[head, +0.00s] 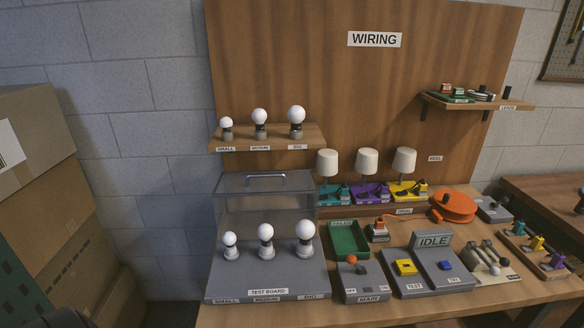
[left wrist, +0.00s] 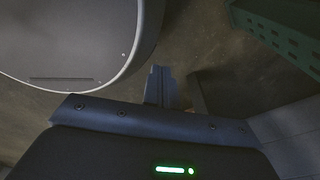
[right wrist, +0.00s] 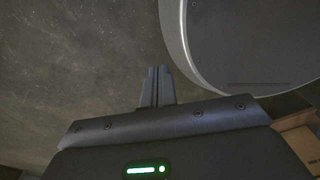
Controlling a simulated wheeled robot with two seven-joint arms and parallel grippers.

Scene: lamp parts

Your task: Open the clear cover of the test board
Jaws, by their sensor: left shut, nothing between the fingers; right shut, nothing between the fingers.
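The test board (head: 266,280) is a grey base at the left end of the table, with three white bulbs in sockets on it, small to large from left to right. My left gripper (left wrist: 160,72) is shut and empty in the left wrist view, over the floor. My right gripper (right wrist: 158,72) is shut and empty in the right wrist view, also over the floor. Neither gripper shows in the head view.
A shelf with three more bulbs (head: 268,136) hangs behind the cover. Right of the board are a green tray (head: 349,239), a MAIN switch box (head: 361,282) and an IDLE tester (head: 430,268). Cardboard boxes (head: 38,150) stand to the left.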

